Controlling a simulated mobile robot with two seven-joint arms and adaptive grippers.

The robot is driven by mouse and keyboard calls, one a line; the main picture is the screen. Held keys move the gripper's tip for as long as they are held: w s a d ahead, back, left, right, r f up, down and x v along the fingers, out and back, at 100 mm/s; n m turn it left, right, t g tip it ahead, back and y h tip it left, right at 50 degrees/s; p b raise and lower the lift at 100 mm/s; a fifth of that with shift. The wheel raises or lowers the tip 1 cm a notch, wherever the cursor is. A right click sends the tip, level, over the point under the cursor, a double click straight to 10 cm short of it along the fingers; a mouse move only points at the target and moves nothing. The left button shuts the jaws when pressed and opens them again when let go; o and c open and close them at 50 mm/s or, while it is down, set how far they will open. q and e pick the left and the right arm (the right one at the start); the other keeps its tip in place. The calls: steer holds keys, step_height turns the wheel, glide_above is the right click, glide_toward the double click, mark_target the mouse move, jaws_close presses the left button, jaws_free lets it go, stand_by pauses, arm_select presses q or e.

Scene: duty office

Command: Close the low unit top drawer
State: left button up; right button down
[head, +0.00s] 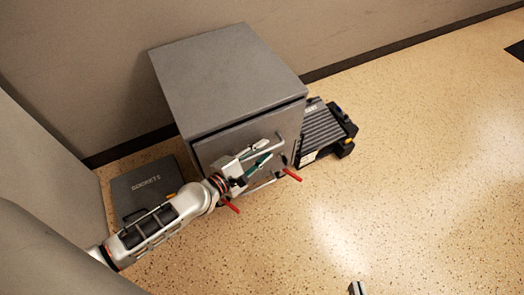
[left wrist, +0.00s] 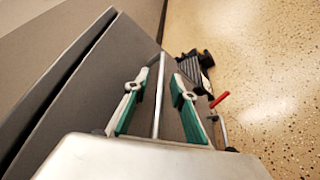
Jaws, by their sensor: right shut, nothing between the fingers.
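The low unit (head: 225,75) is a grey cabinet against the wall in the head view. A dark gap runs under its top edge, above the grey drawer front (head: 285,125); how far the drawer stands out is hard to tell. My left gripper (head: 266,152) is at this front, hiding part of it. In the left wrist view its green-padded fingers (left wrist: 160,85) are apart, with a thin metal bar handle (left wrist: 158,103) showing between them; contact cannot be told. Only the tip of my right gripper (head: 357,288) shows at the bottom edge of the head view, shut and empty.
A dark grey case (head: 145,186) lies on the floor left of the unit. A black ribbed case (head: 324,130) lies at its right. Red-tipped parts (head: 292,174) stick out low at the unit's front. The speckled floor (head: 420,170) at right is clear.

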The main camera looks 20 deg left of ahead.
arm_select(q)
jaws_close()
steer(key=shift+w+a+f, duration=0.1)
steer(key=shift+w+a, duration=0.7)
steer(key=shift+a, duration=0.25)
jaws_free()
steer(key=v, duration=1.2)
